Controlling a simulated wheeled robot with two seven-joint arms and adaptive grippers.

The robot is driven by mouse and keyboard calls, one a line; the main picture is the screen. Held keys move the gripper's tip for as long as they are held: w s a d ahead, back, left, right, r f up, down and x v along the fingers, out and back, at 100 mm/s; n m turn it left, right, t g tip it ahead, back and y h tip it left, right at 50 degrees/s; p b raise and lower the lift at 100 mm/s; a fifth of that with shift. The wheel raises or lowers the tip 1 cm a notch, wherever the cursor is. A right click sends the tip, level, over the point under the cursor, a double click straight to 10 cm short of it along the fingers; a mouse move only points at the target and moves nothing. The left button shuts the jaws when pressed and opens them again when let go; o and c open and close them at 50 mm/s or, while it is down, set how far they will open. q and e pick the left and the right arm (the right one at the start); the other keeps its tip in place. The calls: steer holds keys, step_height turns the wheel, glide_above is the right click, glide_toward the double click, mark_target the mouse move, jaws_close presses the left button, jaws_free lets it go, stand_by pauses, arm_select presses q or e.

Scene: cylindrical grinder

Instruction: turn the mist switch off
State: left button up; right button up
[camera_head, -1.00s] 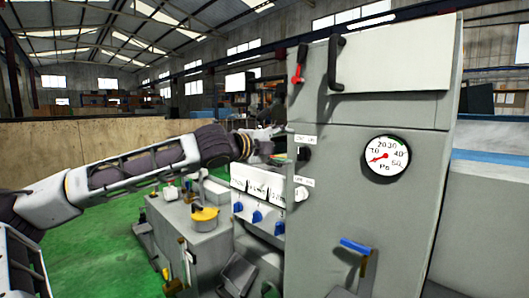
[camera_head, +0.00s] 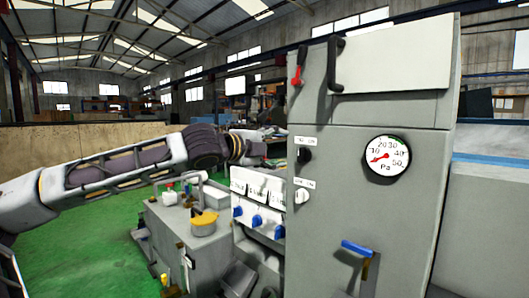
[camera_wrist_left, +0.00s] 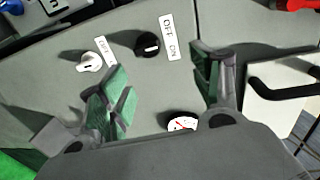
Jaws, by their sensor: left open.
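On the grey cabinet (camera_head: 385,235) of the grinder are two rotary switches, one above the other. The upper is a black knob (camera_head: 304,155) and the lower a white knob (camera_head: 301,196), each beside a small label. I cannot tell which label names the mist. In the left wrist view the black knob (camera_wrist_left: 148,44) sits by an OFF/ON label (camera_wrist_left: 169,37), and the white knob (camera_wrist_left: 89,62) is left of it. My left gripper (camera_wrist_left: 162,92) is open and empty, its green-padded fingers apart before the panel. In the head view it is left of the black knob, mostly hidden behind my wrist.
A round pressure gauge (camera_head: 387,159) and a blue-handled lever (camera_head: 357,248) are on the cabinet front. Blue knobs (camera_head: 257,221) line a lower panel. A yellow-topped part (camera_head: 204,218) stands on the machine bed.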

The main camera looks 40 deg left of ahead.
arm_select(q)
steer(key=s+b, duration=0.1)
steer(key=s, duration=0.3)
steer(key=shift+a, duration=0.2)
arm_select(e)
steer(key=shift+w+a+r, duration=0.35)
steer(key=shift+w+r, duration=0.25)
steer(key=shift+w+a+r, duration=0.3)
steer(key=shift+w+r, duration=0.25)
steer(key=shift+w, duration=0.05)
steer(key=shift+s, duration=0.1)
steer(key=shift+r, duration=0.1)
steer(key=shift+s+d, duration=0.15)
arm_select(q)
steer(key=shift+n, duration=0.3)
